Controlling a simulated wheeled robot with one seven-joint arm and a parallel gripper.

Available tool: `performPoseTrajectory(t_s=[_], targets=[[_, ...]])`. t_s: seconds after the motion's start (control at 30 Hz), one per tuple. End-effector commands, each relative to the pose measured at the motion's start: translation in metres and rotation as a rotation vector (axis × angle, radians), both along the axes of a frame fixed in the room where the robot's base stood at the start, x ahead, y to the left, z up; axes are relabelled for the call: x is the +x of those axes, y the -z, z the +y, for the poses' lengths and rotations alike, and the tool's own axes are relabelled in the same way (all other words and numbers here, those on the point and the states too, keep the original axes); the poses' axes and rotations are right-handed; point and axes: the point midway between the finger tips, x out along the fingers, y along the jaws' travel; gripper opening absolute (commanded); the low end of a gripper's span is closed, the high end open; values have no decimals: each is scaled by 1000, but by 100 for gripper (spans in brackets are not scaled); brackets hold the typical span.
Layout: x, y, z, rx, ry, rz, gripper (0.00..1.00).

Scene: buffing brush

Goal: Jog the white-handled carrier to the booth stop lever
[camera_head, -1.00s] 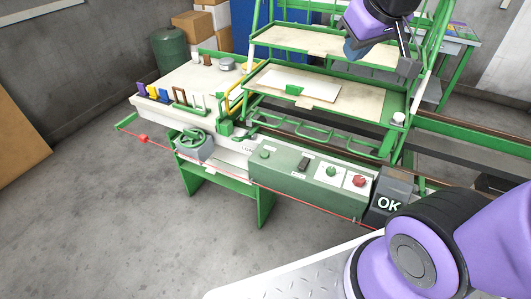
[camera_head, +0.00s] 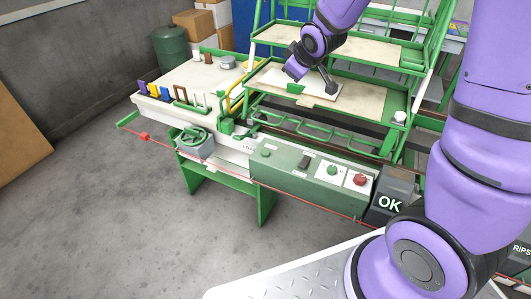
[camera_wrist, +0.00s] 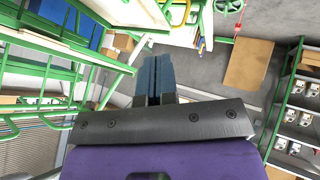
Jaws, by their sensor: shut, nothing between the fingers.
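A row of small upright coloured handles stands along the front of the pale bench (camera_head: 195,75) at the left; a white handle (camera_head: 197,99) is at its right end. Which piece is the carrier, and which is the booth stop lever, I cannot tell for certain. My gripper (camera_head: 288,74) hangs above the middle shelf of the green rack (camera_head: 385,103), right of the bench and apart from the handles. In the wrist view its two blue-grey fingers (camera_wrist: 153,72) are together with nothing between them.
A green control box (camera_head: 310,178) with knobs and a red button stands in front of the rack. A green handwheel (camera_head: 193,138) is left of it. A dark OK sign (camera_head: 390,203) is at the right. A thin red line runs along the front. The left floor is clear.

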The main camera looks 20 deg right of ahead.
Motion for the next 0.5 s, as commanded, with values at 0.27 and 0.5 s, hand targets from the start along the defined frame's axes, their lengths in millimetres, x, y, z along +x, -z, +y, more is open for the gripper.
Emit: performPoseTrajectory(t_s=[0.27,0.5], targets=[[34,64,18,-50,-158,-29,0],[52,122,36,-76,-303,-58,0]])
